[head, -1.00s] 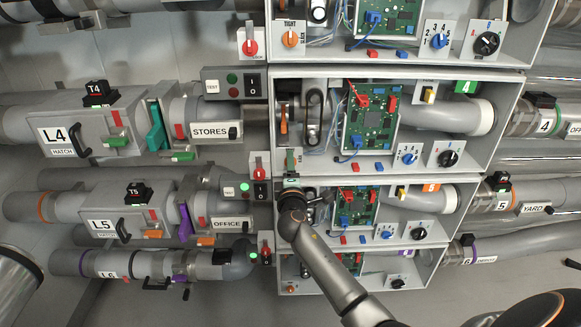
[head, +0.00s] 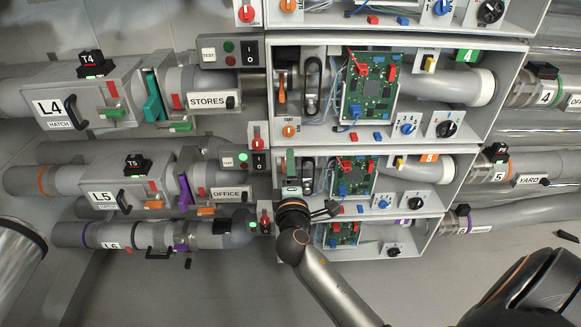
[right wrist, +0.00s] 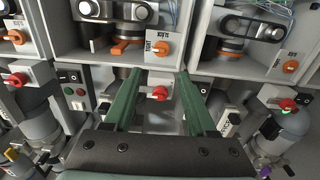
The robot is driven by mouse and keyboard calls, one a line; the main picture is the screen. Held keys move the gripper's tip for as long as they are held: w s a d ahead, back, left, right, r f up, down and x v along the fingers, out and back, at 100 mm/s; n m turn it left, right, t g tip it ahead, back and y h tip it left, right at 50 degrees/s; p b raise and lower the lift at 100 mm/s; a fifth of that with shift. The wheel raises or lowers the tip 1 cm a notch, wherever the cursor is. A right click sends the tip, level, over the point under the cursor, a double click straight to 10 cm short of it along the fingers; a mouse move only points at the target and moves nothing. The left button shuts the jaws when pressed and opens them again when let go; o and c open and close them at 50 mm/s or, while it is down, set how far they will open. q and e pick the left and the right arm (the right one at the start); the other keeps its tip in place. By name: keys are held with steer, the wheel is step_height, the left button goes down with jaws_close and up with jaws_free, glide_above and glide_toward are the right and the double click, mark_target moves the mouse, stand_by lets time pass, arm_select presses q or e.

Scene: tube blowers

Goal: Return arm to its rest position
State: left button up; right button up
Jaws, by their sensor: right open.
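My right arm comes in from the lower right in the head view. Its gripper (head: 291,160) has green fingers and is in front of the left edge of the row 5 cabinet. In the right wrist view the two green fingers (right wrist: 158,78) are spread apart with nothing held between them. A red rotary switch (right wrist: 159,93) on a grey box shows in the gap, beyond the fingers. My left gripper is out of view.
Open grey cabinets with green circuit boards (head: 370,86) and knobs stand behind the right arm. Bare grey floor shows below (head: 200,290).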

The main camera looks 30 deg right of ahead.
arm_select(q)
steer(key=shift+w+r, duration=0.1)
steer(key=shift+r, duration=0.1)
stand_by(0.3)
arm_select(e)
steer(key=s+a+f+m+g+y+p, duration=0.3)
steer(key=s+a+f+y+p, duration=0.35)
steer(key=s+f, duration=0.3)
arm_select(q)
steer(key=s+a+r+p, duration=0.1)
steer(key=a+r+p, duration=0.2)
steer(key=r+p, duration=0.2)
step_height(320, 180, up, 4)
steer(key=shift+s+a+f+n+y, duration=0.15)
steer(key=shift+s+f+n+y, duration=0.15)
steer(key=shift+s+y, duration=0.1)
arm_select(e)
steer(key=s+a+f+m+g+y, duration=0.1)
steer(key=s+a+f+m+y, duration=0.1)
steer(key=s, duration=0.5)
steer(key=s+a+f+m+g+y, duration=0.2)
steer(key=s+a+m+y, duration=0.1)
steer(key=s+a, duration=0.3)
steer(key=shift+s+a+f+m, duration=0.35)
steer(key=shift+s+m, duration=0.4)
steer(key=shift+m, duration=0.15)
